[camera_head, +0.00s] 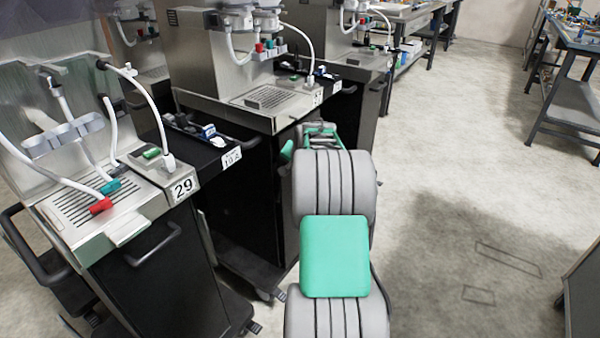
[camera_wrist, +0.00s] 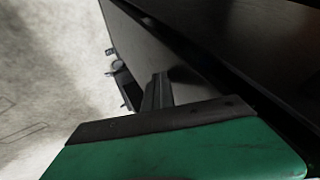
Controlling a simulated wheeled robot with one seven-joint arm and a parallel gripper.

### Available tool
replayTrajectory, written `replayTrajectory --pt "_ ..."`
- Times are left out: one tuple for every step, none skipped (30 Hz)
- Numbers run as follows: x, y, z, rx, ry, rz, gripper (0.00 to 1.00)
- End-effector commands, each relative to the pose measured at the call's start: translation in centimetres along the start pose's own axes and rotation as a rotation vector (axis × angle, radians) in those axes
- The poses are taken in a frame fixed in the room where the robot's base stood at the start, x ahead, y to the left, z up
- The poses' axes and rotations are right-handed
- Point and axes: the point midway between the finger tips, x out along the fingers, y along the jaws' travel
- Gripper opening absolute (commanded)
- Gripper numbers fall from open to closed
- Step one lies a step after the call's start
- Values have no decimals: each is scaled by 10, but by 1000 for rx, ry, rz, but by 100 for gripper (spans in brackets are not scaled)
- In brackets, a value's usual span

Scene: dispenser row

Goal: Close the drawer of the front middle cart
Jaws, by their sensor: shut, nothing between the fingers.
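The middle cart (camera_head: 262,195) stands in the row, a dark-bodied cart with a steel dispenser and a drip tray on top. My arm hides part of its right front, and I cannot tell how far its drawer is out. My gripper (camera_head: 318,130) is at the cart's upper right front, mostly hidden behind my own wrist. In the wrist view, my gripper (camera_wrist: 158,92) shows dark fingers, shut and empty, close to a black panel (camera_wrist: 225,50) of a cart. A dark gap runs along that panel. Contact is not clear.
A cart labelled 29 (camera_head: 125,205) stands at left, with a black tray (camera_head: 190,132) of small items beside it. Another dispenser cart (camera_head: 345,65) stands behind. Workbenches (camera_head: 575,45) stand at the far right. The concrete floor (camera_head: 450,180) right of my arm is clear.

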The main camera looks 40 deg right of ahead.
Motion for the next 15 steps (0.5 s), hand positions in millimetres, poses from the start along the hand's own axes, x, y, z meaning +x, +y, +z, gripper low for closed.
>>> replayTrajectory --pt "2 -7 -1 0 1 -1 0" --pt "4 -10 -1 0 1 -1 0" --pt "6 -13 -1 0 0 0 0" --pt "7 -16 -1 0 0 -1 0" --pt "8 -18 -1 0 1 -1 0" --pt "10 -21 -1 -1 0 -1 0" --pt "11 -22 0 -1 0 0 0" --pt "12 -24 0 -1 -1 0 0" --pt "13 -26 0 0 0 0 0" --pt "14 -27 0 0 0 0 0" --pt "14 -28 0 0 0 0 0" --pt "15 -29 0 0 1 -1 0" --pt "15 -29 0 0 1 -1 0" --pt "15 -30 0 0 1 -1 0" --pt "15 -30 -1 0 2 -2 0"
